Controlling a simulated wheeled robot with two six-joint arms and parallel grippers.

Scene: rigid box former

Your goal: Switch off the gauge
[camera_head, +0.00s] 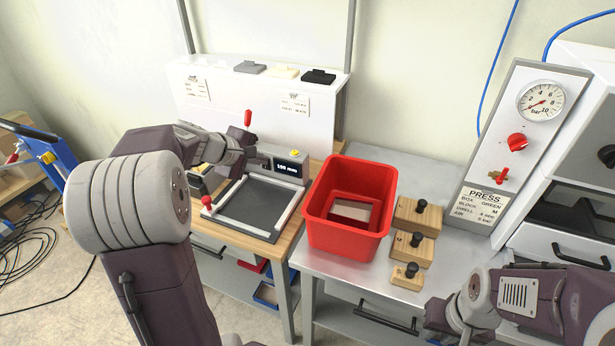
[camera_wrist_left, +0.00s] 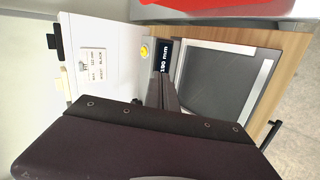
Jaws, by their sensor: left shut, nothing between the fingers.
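The gauge (camera_head: 291,164) is a small dark box with a lit readout and a yellow button (camera_head: 295,154) on top. It stands at the back right of a grey measuring plate (camera_head: 248,208). In the left wrist view the lit readout (camera_wrist_left: 164,58) appears to say 180 mm, with the yellow button (camera_wrist_left: 145,51) beside it. My left gripper (camera_head: 264,161) is shut and empty, just left of the gauge. In the left wrist view its fingers (camera_wrist_left: 163,92) point toward the readout, and contact cannot be told. My right arm is at the lower right; its fingertips are not distinguishable.
A red bin (camera_head: 347,235) stands right of the gauge. Several wooden blocks with black knobs (camera_head: 418,217) sit beside it. A press panel (camera_head: 517,140) with a dial and red knob is at the right. A red-knobbed lever (camera_head: 207,200) stands at the plate's left.

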